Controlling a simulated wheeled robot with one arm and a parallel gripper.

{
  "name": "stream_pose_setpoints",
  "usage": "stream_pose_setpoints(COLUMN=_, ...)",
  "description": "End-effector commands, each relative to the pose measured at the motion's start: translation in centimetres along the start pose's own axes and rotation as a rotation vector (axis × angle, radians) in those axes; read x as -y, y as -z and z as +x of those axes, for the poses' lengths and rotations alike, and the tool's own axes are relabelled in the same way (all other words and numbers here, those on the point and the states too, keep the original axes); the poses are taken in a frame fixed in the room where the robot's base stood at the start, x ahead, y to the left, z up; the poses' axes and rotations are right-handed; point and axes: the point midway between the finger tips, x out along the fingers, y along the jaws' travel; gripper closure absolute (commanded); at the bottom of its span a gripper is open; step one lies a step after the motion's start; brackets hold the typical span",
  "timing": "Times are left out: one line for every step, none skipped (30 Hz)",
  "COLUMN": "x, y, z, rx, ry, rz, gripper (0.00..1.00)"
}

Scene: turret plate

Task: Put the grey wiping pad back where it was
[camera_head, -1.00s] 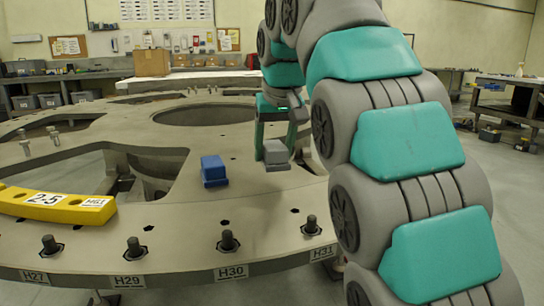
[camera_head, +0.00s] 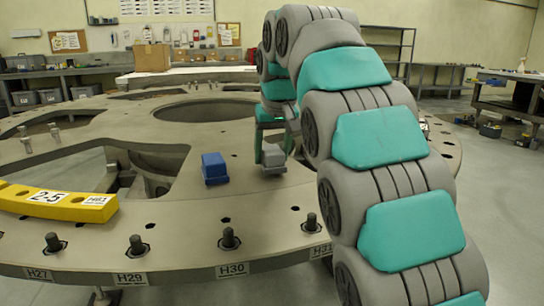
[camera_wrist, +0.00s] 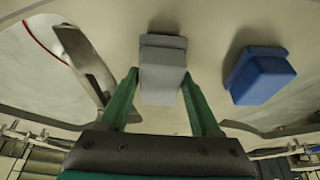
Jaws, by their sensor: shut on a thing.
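The grey wiping pad (camera_head: 273,158) is a grey block with a wider base, on or just above the turret plate (camera_head: 180,213). My gripper (camera_head: 272,146) is shut on it from above. In the wrist view the grey pad (camera_wrist: 163,72) sits between the two green fingers of my gripper (camera_wrist: 163,92). I cannot tell whether its base touches the plate. A blue pad (camera_head: 215,168) of similar shape rests on the plate just left of the grey one; it also shows right of it in the wrist view (camera_wrist: 260,76).
A yellow curved piece (camera_head: 55,202) marked 2-5 lies at the plate's left edge. Several upright bolts, such as one by H30 (camera_head: 229,238), line the front rim. Large openings cut through the plate left of the blue pad. Bare plate lies in front of both pads.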

Motion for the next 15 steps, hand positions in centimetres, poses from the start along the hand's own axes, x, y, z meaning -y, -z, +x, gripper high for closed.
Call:
stream_pose_setpoints(x=0.0, y=-0.32, z=0.31, rx=0.005, ry=0.0, rz=0.001, gripper=0.88)
stream_pose_setpoints(x=0.0, y=-0.39, z=0.43, rx=0.004, ry=0.0, rz=0.001, gripper=0.88)
stream_pose_setpoints(x=0.0, y=-0.41, z=0.54, rx=0.002, ry=0.0, rz=0.001, gripper=0.88)
stream_pose_setpoints(x=0.0, y=-0.4, z=0.58, rx=0.0, ry=-0.001, rz=0.001, gripper=0.88)
stream_pose_setpoints(x=0.0, y=-0.39, z=0.62, rx=-0.001, ry=0.0, rz=0.0, gripper=0.88)
stream_pose_setpoints(x=0.0, y=-0.37, z=0.64, rx=-0.002, ry=0.0, rz=0.0, gripper=0.88)
stream_pose_setpoints(x=0.0, y=-0.36, z=0.65, rx=-0.002, ry=0.0, rz=0.0, gripper=0.88)
stream_pose_setpoints(x=0.0, y=-0.36, z=0.65, rx=-0.002, ry=0.0, rz=0.0, gripper=0.88)
stream_pose_setpoints(x=0.01, y=-0.35, z=0.65, rx=-0.001, ry=0.0, rz=0.0, gripper=0.88)
stream_pose_setpoints(x=0.01, y=-0.36, z=0.66, rx=-0.001, ry=0.0, rz=0.0, gripper=0.88)
stream_pose_setpoints(x=0.01, y=-0.36, z=0.66, rx=-0.001, ry=0.0, rz=0.0, gripper=0.88)
stream_pose_setpoints(x=0.01, y=-0.37, z=0.69, rx=-0.001, ry=0.0, rz=0.0, gripper=0.88)
stream_pose_setpoints(x=0.01, y=-0.4, z=0.75, rx=-0.001, ry=0.0, rz=0.0, gripper=0.88)
stream_pose_setpoints(x=0.01, y=-0.44, z=0.83, rx=-0.001, ry=0.0, rz=0.0, gripper=0.88)
stream_pose_setpoints(x=0.01, y=-0.48, z=0.95, rx=-0.001, ry=0.0, rz=0.0, gripper=0.88)
